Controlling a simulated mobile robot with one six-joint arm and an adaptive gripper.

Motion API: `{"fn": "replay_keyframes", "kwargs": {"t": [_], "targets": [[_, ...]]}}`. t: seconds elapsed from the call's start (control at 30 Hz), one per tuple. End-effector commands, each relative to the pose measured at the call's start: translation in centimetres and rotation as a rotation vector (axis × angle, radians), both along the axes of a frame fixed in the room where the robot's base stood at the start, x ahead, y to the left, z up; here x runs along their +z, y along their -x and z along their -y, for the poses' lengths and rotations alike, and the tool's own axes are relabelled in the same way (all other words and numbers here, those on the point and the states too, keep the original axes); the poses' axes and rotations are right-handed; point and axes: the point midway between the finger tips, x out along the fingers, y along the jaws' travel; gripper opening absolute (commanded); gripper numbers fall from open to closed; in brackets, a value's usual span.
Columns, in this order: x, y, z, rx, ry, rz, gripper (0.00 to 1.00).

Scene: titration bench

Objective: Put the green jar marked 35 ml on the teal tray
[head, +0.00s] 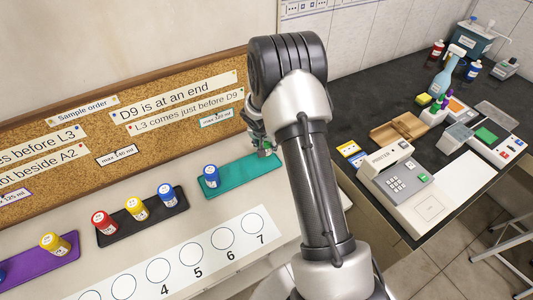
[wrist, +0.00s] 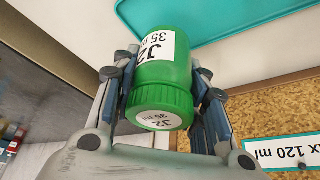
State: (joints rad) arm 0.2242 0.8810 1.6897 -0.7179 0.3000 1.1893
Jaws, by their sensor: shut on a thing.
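The green jar, labelled J2 35 ml, is held between the fingers of my gripper (head: 262,140) in the head view, where little of it shows. In the wrist view the jar (wrist: 160,78) fills the space between the fingers (wrist: 163,95), its lid towards the camera. The teal tray (head: 240,176) lies on the pale bench below and beside my gripper. Its edge also shows behind the jar in the wrist view (wrist: 215,14). I cannot tell whether the jar touches the tray. A blue jar (head: 211,176) stands at the tray's left end.
A black tray (head: 153,219) holds red, yellow and blue jars; a purple tray (head: 50,262) holds a yellow jar. A strip of numbered circles (head: 190,262) lies in front. The corkboard (head: 160,105) with notes stands close behind. The teal tray's middle is clear.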

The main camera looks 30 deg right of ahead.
Motion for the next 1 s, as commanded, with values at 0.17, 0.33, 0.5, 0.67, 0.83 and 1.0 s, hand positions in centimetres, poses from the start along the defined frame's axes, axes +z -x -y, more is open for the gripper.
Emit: {"fn": "replay_keyframes", "kwargs": {"t": [0.17,0.33,0.5,0.67,0.83,1.0], "targets": [[-2.3,0.0,0.0,0.001,0.000,-0.001,0.17],[-4.3,0.0,0.0,0.000,0.000,0.001,0.17],[-4.4,-0.1,0.0,-0.001,0.000,0.002,0.17],[-4.4,-0.1,0.0,-0.001,0.000,0.002,0.17],[-4.8,0.0,0.0,0.000,0.000,0.001,0.41],[-4.7,0.0,0.0,0.000,0.000,0.001,0.52]]}}
